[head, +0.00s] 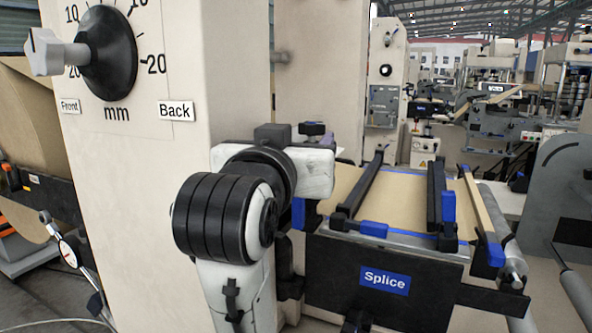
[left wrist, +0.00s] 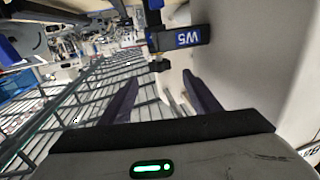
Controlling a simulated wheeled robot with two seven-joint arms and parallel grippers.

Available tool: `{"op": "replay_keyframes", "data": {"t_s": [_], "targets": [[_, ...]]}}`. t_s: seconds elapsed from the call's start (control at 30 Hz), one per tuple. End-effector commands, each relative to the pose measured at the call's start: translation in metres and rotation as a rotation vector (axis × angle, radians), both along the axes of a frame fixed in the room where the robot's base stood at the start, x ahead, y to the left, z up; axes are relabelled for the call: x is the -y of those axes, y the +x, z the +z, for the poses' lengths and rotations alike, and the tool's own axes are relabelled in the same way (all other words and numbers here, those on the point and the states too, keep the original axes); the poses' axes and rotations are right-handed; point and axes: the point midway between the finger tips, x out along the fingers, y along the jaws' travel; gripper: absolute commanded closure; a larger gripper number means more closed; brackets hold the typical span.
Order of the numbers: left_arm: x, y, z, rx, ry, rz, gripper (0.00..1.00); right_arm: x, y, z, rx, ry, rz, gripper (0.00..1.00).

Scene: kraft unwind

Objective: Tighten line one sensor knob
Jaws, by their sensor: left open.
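My left gripper (left wrist: 160,80) is open and empty, with its two dark fingers apart in the left wrist view. Ahead of the fingers, a small black knob-like part (left wrist: 160,65) sits below a black bracket with a blue W5 label (left wrist: 187,38). It lies just beyond the gap between the fingertips, apart from them. I cannot tell whether it is the line one sensor knob. In the head view, my left arm's black and white joints hide the fingers. A pale lobed knob (head: 45,52) on a black hub (head: 107,52) stands on a millimetre scale. My right gripper is not in view.
A cream machine column (head: 130,200) with Front and Back labels fills the left side of the head view. A splice table with a blue Splice sign (head: 385,281) stands right of my arm. A dial gauge (head: 68,250) hangs at lower left.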

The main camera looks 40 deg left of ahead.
Motion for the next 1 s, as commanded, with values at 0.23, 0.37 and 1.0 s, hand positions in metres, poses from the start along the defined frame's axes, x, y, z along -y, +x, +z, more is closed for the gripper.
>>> {"op": "replay_keyframes", "data": {"t_s": [0.23,0.37,1.0], "targets": [[0.006,-0.012,-0.004,0.004,0.000,-0.004,0.43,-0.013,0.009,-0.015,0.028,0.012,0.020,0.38],[0.007,-0.015,-0.002,0.003,0.001,-0.006,0.43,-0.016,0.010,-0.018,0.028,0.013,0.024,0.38],[0.010,0.025,0.003,-0.101,-0.092,0.201,0.43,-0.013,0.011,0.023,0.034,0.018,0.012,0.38]]}}
